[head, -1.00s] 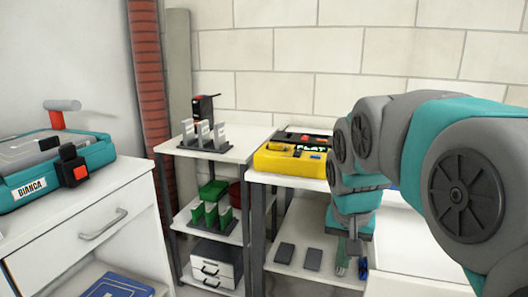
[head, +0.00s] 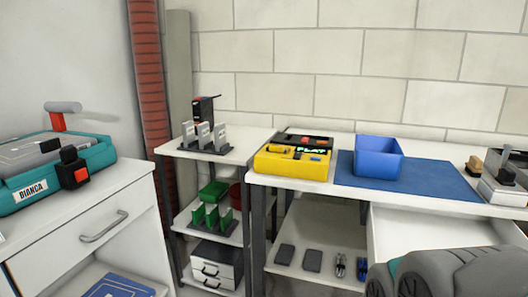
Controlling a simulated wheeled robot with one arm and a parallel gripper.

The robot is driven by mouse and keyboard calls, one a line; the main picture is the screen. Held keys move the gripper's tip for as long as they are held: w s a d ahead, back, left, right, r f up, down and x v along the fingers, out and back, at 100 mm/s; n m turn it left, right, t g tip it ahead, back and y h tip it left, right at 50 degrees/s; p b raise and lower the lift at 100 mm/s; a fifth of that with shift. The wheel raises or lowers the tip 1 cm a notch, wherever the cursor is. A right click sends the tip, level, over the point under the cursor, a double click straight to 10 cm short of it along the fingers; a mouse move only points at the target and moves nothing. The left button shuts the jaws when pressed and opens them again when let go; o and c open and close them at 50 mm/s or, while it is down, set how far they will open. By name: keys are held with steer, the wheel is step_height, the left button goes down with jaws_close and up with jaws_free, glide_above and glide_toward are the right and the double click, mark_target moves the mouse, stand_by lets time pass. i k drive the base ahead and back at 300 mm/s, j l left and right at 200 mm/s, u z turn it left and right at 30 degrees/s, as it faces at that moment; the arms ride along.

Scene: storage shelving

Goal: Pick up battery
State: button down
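I cannot tell for sure which thing is the battery. Two dark grey flat blocks, the left one (head: 285,254) and the right one (head: 312,260), lie on the lower shelf (head: 325,232) of the right-hand unit. Two small narrow items, one dark and metallic (head: 341,265) and one dark with some blue (head: 362,268), are to their right on the same shelf. A yellow device (head: 292,162) with a dark top and small coloured parts stands on the unit's upper surface. My gripper is out of view; only a grey and teal part of my arm shows at the lower right.
A blue bin (head: 378,157) stands on a blue mat (head: 428,178) right of the yellow device. A white open drawer or tray (head: 420,232) sits below. A middle rack holds green items (head: 213,193). A teal case (head: 85,162) lies on the left cabinet (head: 95,225).

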mark_target(282, 148)
steer(key=i+j+z, duration=0.3)
steer(key=i+j, duration=0.2)
steer(key=i+j+z, duration=0.3)
steer(key=i+j, duration=0.2)
steer(key=j, duration=0.1)
